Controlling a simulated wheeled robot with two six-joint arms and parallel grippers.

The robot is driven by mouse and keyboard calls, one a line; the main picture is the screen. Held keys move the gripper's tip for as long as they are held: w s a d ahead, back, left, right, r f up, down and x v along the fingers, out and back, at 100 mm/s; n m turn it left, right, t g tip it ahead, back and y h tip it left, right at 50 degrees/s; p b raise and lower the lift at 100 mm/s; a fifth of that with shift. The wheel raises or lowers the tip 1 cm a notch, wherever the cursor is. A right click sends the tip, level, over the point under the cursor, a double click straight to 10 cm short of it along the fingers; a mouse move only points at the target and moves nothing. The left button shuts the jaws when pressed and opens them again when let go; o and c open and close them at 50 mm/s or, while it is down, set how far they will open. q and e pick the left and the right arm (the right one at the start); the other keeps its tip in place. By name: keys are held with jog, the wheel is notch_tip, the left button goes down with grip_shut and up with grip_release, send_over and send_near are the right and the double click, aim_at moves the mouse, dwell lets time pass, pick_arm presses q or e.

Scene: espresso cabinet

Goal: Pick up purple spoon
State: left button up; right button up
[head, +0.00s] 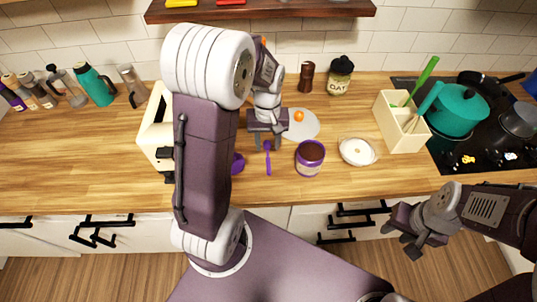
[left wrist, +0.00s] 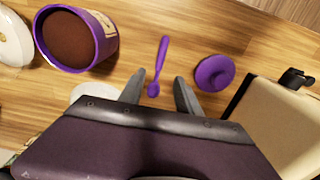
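The purple spoon (head: 267,157) lies on the wooden counter in the head view, between a purple lid and a brown-filled jar. In the left wrist view the spoon (left wrist: 159,66) lies flat, its bowl end near my fingertips. My left gripper (head: 267,144) is above the counter at the spoon's far end, fingers spread apart. In the left wrist view the fingers of my left gripper (left wrist: 159,85) stand on either side of the spoon's bowl end, open and empty. My right gripper (head: 412,246) hangs in front of the counter at the right, fingers apart and empty.
The purple-rimmed jar (head: 310,158) stands right of the spoon. The purple lid (left wrist: 215,72) is on its other side, beside a cream machine (left wrist: 285,110). A white bowl (head: 357,151), a cream holder (head: 400,122) and a teal pot (head: 457,108) stand further right.

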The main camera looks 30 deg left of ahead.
aim_at(268, 159)
pick_arm(q)
jog(key=shift+w+a+f, duration=0.1)
jog(key=shift+a+f, duration=0.05)
jog(key=shift+f, duration=0.45)
jog(key=shift+a+f, duration=0.1)
jog(key=shift+f, duration=0.5)
jog(key=shift+w+a+f, duration=0.15)
jog(key=f, duration=0.3)
jog(key=d+f, duration=0.1)
jog(key=shift+s+f, duration=0.25)
jog(key=shift+f, duration=0.05)
jog(key=shift+w+a+f, duration=0.15)
jog(key=shift+f, duration=0.05)
grip_shut()
